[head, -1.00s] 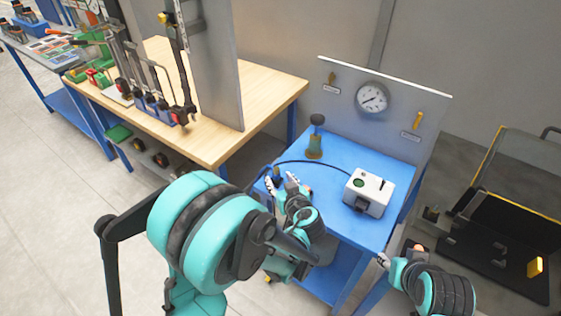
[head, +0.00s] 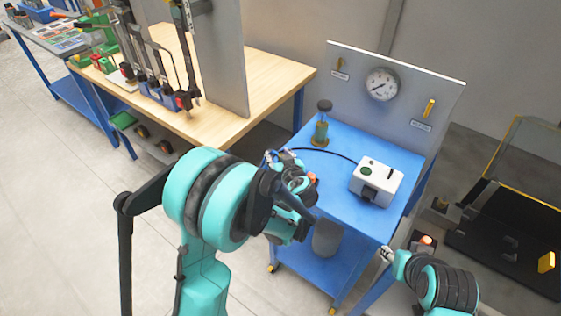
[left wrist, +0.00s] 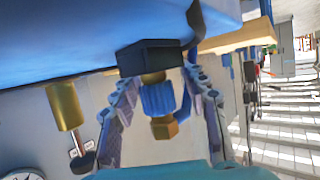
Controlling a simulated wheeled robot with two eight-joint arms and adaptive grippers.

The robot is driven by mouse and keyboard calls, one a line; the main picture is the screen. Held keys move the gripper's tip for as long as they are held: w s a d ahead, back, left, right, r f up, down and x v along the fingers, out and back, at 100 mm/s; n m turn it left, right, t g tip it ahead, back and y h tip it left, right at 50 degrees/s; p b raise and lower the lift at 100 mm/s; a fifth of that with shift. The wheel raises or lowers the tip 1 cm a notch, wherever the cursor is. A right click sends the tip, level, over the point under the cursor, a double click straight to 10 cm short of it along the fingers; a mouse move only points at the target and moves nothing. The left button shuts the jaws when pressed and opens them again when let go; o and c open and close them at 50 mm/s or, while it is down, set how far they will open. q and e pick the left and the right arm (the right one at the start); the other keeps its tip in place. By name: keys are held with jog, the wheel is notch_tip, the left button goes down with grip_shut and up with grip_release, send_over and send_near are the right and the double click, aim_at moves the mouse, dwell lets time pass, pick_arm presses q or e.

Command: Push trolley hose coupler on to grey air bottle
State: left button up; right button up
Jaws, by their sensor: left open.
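The hose coupler (left wrist: 160,99), a blue sleeve with brass ends, shows in the left wrist view against a black holder (left wrist: 150,57) at the trolley top. My left gripper (left wrist: 159,82) is open, with one finger on each side of the coupler and a gap visible. In the head view my left gripper (head: 271,157) is at the trolley's left edge and hides the coupler. A grey cylinder (head: 326,238), apparently the air bottle, stands on the trolley's lower shelf below my left arm. My right gripper (head: 386,254) is near the trolley's front right; its jaw opening is unclear.
A panel with a gauge (head: 382,84) stands behind. A wooden workbench (head: 265,85) is to the left, a black platform (head: 495,250) to the right.

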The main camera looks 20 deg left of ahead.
pick_arm(q)
grip_shut()
